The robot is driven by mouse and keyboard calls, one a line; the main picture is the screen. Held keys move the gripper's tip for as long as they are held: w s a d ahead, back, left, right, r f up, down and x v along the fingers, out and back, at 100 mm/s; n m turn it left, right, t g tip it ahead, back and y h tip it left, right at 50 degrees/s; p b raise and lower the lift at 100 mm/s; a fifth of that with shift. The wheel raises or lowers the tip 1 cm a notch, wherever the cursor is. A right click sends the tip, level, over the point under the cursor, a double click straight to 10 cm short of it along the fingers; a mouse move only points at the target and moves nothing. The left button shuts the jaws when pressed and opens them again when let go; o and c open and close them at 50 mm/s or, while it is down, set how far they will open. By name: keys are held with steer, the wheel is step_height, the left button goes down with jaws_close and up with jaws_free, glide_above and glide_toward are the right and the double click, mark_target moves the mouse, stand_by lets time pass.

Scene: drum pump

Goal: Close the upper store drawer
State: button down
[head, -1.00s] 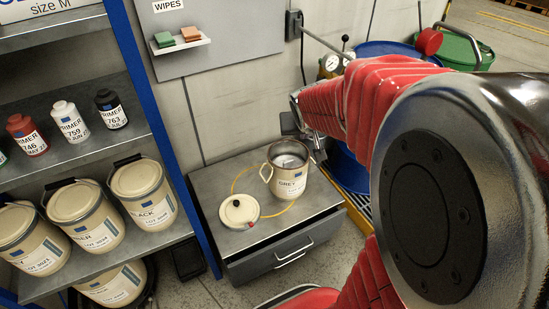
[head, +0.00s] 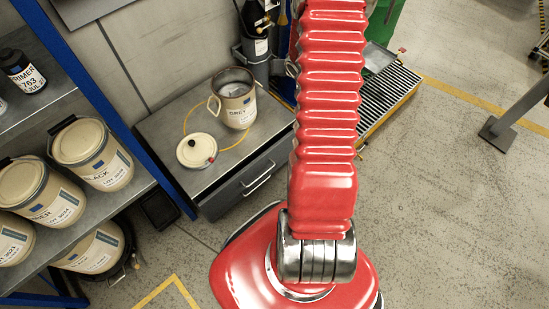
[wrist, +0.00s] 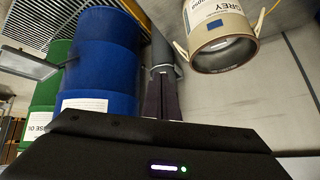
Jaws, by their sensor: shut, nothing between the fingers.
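The grey store cabinet (head: 180,170) stands low against the wall in the head view. Its drawer front (head: 238,190) carries a bar handle (head: 258,178) and faces the open floor. I cannot tell from this angle how far the drawer stands out. A cream GREY pail (head: 236,103) stands open on the cabinet top, beside its round lid (head: 197,151); the pail also shows in the wrist view (wrist: 222,35). My gripper (wrist: 162,76) is shut and empty in the wrist view, away from the pail. In the head view my arm hides it.
A shelf with cream pails (head: 92,152) stands at the left. A dark holder (head: 258,65) and a striped grate (head: 388,90) lie beyond the cabinet. Blue (wrist: 102,65) and green drums (wrist: 45,115) show in the wrist view. The floor at right is largely clear.

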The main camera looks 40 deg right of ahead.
steer(key=s+d+f+m+t+y, duration=0.15)
steer(key=s+f, duration=0.35)
steer(key=f, duration=0.7)
steer(key=s+d+f+m+t+y, duration=0.15)
steer(key=s+f, duration=0.35)
steer(key=f, duration=0.7)
steer(key=s+a+f+m+t+y, duration=0.1)
steer(key=s+a+f+m+t, duration=0.3)
steer(key=s+a+f+m, duration=0.3)
steer(key=s+a+f, duration=0.4)
steer(key=a+f, duration=0.2)
steer(key=shift+w+f, duration=0.1)
steer(key=shift+w, duration=0.05)
glide_toward(269, 154)
steer(key=x, duration=0.5)
steer(key=shift+d+f, duration=0.15)
steer(key=shift+f, duration=0.05)
steer(key=shift+w, duration=0.5)
